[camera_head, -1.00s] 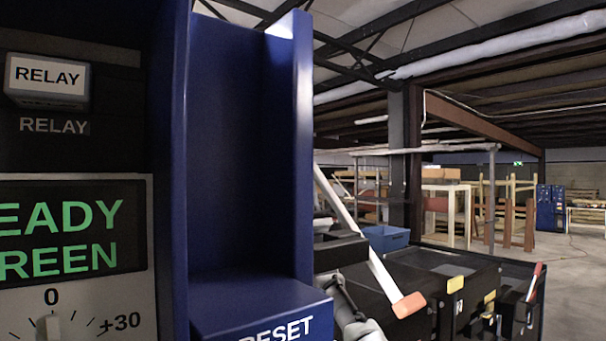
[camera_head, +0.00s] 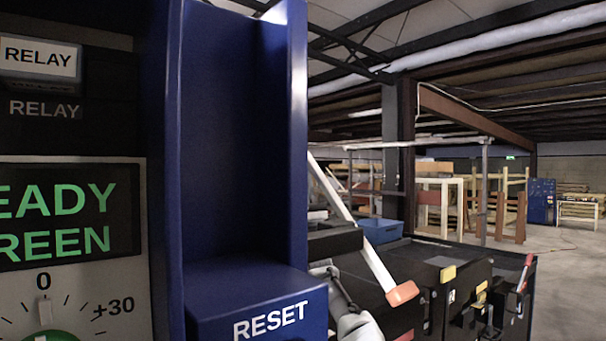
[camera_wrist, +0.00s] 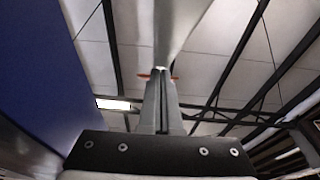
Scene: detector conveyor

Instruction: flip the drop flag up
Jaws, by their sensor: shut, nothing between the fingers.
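The drop flag appears to be the slanting white bar with an orange tip (camera_head: 403,293) in the head view. It hangs down to the right from behind the blue housing, with its tip low. In the wrist view my gripper (camera_wrist: 160,73) points up toward the ceiling with its fingers together and nothing between them. A pale bar (camera_wrist: 172,25) runs above the fingertips there, and orange edges show on both sides of them. I cannot tell whether the fingers touch it. A grey-white part, likely my gripper or wrist, shows low beside the blue housing in the head view.
A blue housing with a RESET block (camera_head: 262,308) stands close on the left, beside a panel with a RELAY button (camera_head: 40,57) and a green-lettered display (camera_head: 68,213). Black machine boxes (camera_head: 440,275) and a blue bin (camera_head: 380,230) stand behind the bar. Open floor lies far right.

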